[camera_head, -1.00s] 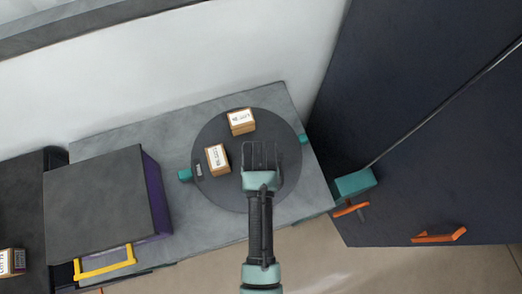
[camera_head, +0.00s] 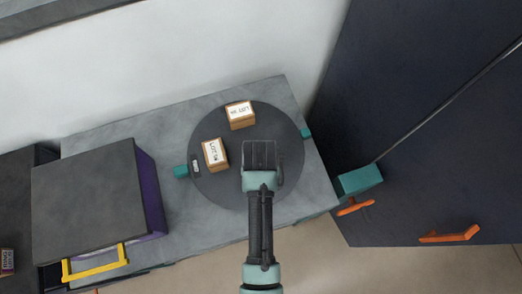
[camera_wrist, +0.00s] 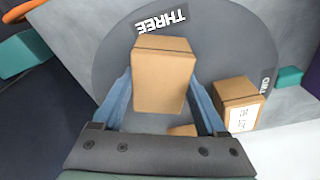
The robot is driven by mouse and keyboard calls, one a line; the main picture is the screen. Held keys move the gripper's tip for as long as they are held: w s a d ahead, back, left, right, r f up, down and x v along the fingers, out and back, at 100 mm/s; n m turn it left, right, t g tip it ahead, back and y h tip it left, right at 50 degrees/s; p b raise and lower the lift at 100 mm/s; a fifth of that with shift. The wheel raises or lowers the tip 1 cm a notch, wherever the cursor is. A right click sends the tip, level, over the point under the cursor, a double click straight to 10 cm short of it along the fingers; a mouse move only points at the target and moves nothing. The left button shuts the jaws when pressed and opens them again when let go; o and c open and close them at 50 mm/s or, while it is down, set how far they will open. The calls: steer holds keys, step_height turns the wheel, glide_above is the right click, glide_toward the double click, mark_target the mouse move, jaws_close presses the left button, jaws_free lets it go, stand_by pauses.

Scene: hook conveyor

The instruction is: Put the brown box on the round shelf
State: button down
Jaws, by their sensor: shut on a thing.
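The round shelf (camera_head: 285,120) is a dark disc on a grey counter top. The brown box (camera_wrist: 162,80) is between my gripper's two blue fingers in the wrist view, with the disc and the word THREE behind it. My gripper (camera_head: 261,152) is shut on it, over the right half of the disc. In the head view my gripper hides the held box. I cannot tell whether the box touches the disc.
Two other labelled brown boxes stand on the disc, one at the back (camera_head: 240,114) and one at the left (camera_head: 215,154). A dark cabinet with a yellow handle (camera_head: 95,262) is at left. A dark wall panel with orange handles (camera_head: 448,235) is at right.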

steer(key=shift+f, duration=0.45)
jaws_free()
steer(key=shift+r, duration=0.1)
step_height(320, 180, up, 13)
steer(key=s+b, duration=0.1)
steer(key=b, duration=0.1)
steer(key=shift+s, duration=0.3)
